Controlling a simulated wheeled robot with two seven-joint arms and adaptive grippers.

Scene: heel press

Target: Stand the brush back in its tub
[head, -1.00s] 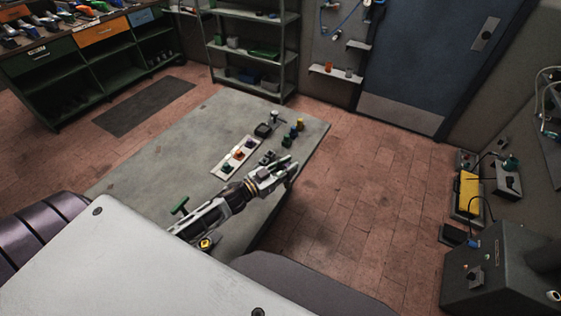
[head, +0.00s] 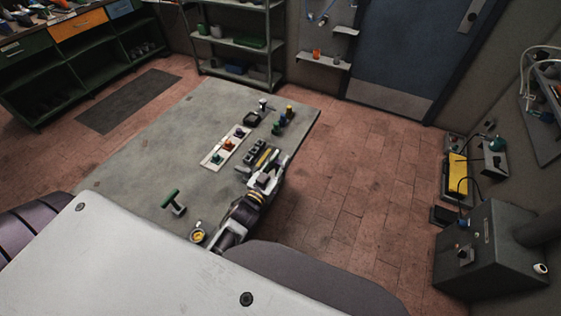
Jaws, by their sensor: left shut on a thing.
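My left gripper (head: 272,168) is low at the right edge of the grey table, beside a dark compartment tray. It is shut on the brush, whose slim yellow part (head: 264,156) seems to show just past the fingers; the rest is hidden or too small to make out. A small round tub (head: 198,235) with a yellow inside stands on the near side of the table, left of my left forearm. It is well apart from the gripper. My right gripper is out of view.
A green T-handled tool (head: 173,201) stands left of the tub. A pale strip with small coloured pieces (head: 225,147) lies mid-table, left of the dark tray (head: 254,149). Small bottles (head: 283,119) stand at the far right corner. The table's left part is clear.

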